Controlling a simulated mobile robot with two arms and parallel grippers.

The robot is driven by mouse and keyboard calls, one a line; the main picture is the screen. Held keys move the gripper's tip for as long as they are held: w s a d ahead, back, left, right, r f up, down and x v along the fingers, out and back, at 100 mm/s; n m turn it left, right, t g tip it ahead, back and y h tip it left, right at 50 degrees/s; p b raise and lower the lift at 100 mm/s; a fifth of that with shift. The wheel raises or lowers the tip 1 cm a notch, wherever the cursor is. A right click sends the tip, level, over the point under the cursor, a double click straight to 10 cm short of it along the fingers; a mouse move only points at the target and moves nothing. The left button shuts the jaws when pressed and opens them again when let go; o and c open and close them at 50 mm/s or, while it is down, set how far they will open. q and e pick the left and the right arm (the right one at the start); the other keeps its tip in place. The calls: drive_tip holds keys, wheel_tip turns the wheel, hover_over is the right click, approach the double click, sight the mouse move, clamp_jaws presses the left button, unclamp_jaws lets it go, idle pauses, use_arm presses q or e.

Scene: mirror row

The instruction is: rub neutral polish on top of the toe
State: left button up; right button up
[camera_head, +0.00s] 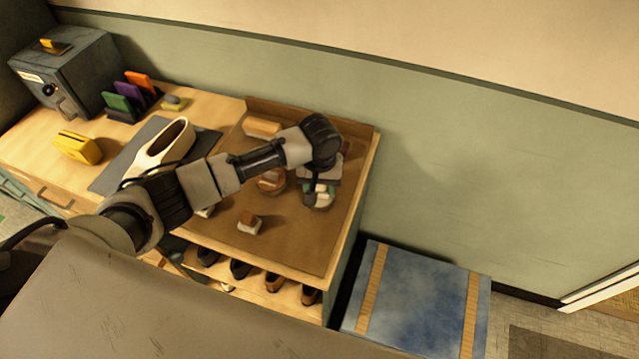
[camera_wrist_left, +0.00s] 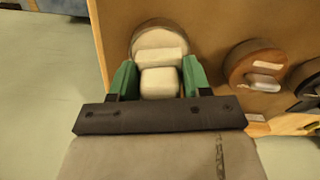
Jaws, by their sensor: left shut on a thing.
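My left gripper (camera_head: 318,193) is at the right end of the counter, over the brown tray area. In the left wrist view its green fingers (camera_wrist_left: 160,82) are shut on a cream block-like applicator (camera_wrist_left: 160,84). The applicator is right at a round tin with a pale, cream top (camera_wrist_left: 158,38); whether they touch I cannot tell. A white shoe (camera_head: 168,142) lies on a dark grey mat (camera_head: 110,176) left of the tray, partly hidden behind my left arm. My right gripper is not in view.
A brown tin (camera_wrist_left: 250,62) and a dark tin (camera_wrist_left: 307,84) stand near the pale one. A brown-topped block (camera_head: 250,224) lies on the tray (camera_head: 300,248).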

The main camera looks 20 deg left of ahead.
use_arm(q)
drive_tip(key=shift+f, duration=0.55)
idle(0.7)
drive_tip(key=shift+s+f, duration=0.1)
idle(2.2)
drive_tip(key=shift+p, duration=0.35)
wheel_tip(320, 180, up, 5)
drive_tip(key=p, duration=0.6)
drive_tip(key=shift+r+p, duration=0.95)
drive_tip(key=shift+r, duration=0.2)
drive_tip(key=shift+f, duration=0.1)
